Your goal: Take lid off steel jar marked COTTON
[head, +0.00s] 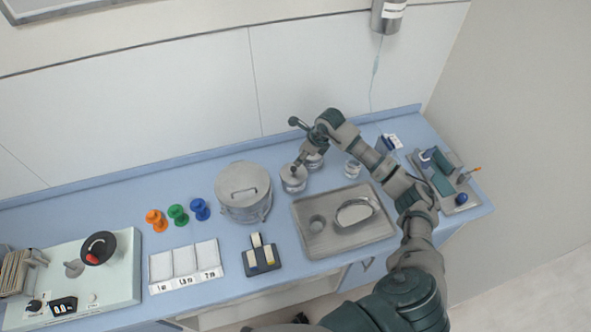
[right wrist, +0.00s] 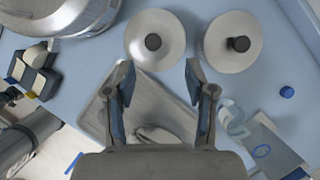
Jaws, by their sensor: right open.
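Two small round steel jars stand side by side behind the tray. The nearer jar (head: 293,182) and the farther jar (head: 315,163) are partly covered by my arm in the head view. In the right wrist view both lids show from above, a left lid (right wrist: 172,28) and a right lid (right wrist: 222,58), each with a dark central knob. I cannot read which is marked COTTON. My right gripper (head: 299,166) is over the nearer jar. In the wrist view its jaws (right wrist: 158,82) are open and empty, with the left lid's knob just beyond the fingertips. My left gripper is out of view.
A large lidded pot (head: 243,193) stands left of the jars. A steel tray (head: 308,241) with a cup and an oval dish lies in front. A small dark holder (head: 261,255) sits at the counter's front.

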